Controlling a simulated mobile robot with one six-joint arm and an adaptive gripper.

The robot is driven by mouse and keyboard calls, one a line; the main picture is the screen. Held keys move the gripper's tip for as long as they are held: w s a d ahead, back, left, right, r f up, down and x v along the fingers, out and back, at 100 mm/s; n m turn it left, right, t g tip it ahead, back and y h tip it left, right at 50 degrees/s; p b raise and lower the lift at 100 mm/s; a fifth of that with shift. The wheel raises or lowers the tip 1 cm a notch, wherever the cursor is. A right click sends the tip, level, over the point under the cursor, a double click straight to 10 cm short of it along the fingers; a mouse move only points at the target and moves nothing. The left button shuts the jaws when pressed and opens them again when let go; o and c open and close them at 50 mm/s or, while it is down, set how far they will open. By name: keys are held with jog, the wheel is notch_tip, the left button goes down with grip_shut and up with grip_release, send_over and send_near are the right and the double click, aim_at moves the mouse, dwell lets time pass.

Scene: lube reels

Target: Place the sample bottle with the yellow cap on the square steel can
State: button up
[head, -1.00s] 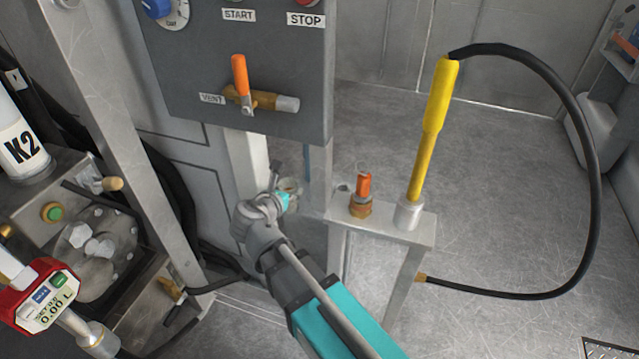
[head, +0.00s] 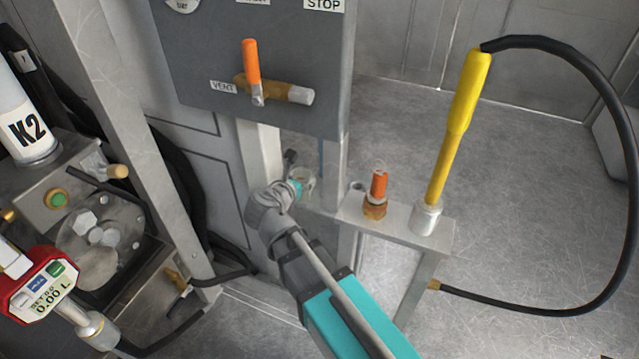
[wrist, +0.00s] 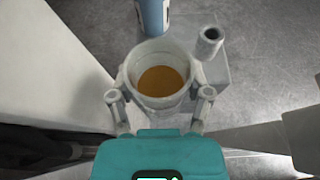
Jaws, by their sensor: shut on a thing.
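My gripper (head: 288,190) is in the middle of the head view, low beside the post under the grey panel. In the wrist view my gripper (wrist: 160,98) has one finger on each side of a pale round vessel (wrist: 128,75) and is shut on it. The vessel shows an amber-brown round area inside its rim. I cannot tell whether this is liquid. The vessel is small and partly hidden in the head view (head: 308,180). I cannot make out a yellow-capped sample bottle or a square steel can in either view.
The grey panel (head: 200,60) with an orange-handled vent valve (head: 252,72) hangs above the gripper. A steel stand (head: 400,222) to the right bears an orange-capped fitting (head: 376,195) and a yellow hose handle (head: 458,120). A blue cylinder (wrist: 153,15) is just beyond the vessel.

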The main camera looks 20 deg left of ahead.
jog(key=w+f+b, duration=0.8)
jog(key=w, duration=0.4)
jog(key=shift+a+f, duration=0.3)
jog(key=shift+a, duration=0.15)
jog(key=shift+w+f+b, duration=0.5)
jog(key=shift+f+b, duration=0.25)
jog(key=shift+b, duration=0.15)
jog(key=shift+s+f+b, duration=0.1)
jog(key=shift+f+b, duration=1.15)
jog(key=shift+f, duration=0.15)
jog(key=o, duration=1.3)
